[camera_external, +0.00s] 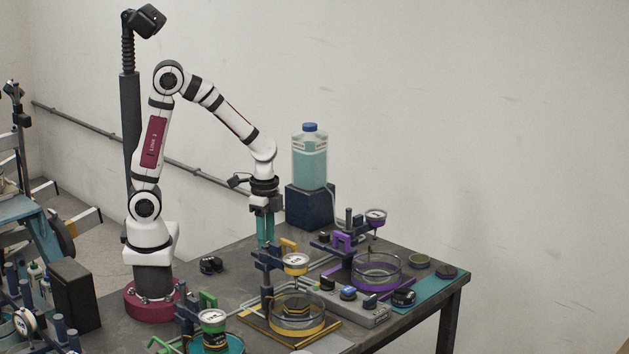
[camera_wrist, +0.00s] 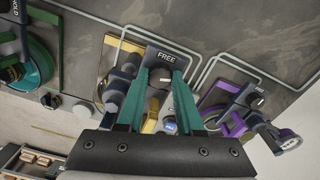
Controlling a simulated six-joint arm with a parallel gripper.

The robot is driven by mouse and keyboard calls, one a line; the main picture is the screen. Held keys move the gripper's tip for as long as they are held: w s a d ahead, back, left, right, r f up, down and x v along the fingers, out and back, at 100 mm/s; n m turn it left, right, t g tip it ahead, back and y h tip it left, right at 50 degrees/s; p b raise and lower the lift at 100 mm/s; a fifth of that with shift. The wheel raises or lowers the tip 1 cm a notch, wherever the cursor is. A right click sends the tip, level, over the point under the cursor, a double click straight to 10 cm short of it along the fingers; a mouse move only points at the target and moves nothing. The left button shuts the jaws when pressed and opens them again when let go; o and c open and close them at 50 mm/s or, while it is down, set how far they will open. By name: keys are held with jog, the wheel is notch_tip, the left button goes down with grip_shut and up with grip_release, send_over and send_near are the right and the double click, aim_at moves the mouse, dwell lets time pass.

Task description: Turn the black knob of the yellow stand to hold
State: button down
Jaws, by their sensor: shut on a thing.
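The yellow stand (camera_external: 268,282) is near the middle of the table, with a yellow-rimmed dial (camera_external: 296,261) and a glass dish beneath it. In the wrist view its dark top plate (camera_wrist: 152,52) carries a label reading FREE (camera_wrist: 166,57). My gripper (camera_external: 265,243) points straight down at the back of this stand. In the wrist view its two teal fingers (camera_wrist: 160,76) reach down just below the FREE label and are shut on the black knob, which is mostly hidden between them. The knob's exact angle cannot be told.
A purple stand (camera_external: 343,241) is close on the right, a green stand (camera_external: 190,318) at front left. The green one's label reads HOLD (camera_wrist: 14,12). A grey box with knobs (camera_external: 350,303) lies in front. A teal-filled bottle (camera_external: 309,160) stands behind. Tubing runs along the table.

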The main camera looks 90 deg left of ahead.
jog(key=c, duration=0.8)
grip_release()
jog(key=shift+c, duration=0.2)
notch_tip(320, 180, up, 16)
jog(key=s+f+y, duration=0.1)
jog(key=s+f, duration=0.3)
jog(key=s, duration=0.3)
jog(key=s+d+f, duration=0.1)
jog(key=s+f, duration=0.3)
jog(key=s, duration=0.4)
jog(key=shift+s+d+f+y, duration=0.15)
jog(key=shift+s+f+y, duration=0.05)
jog(key=shift+y, duration=0.2)
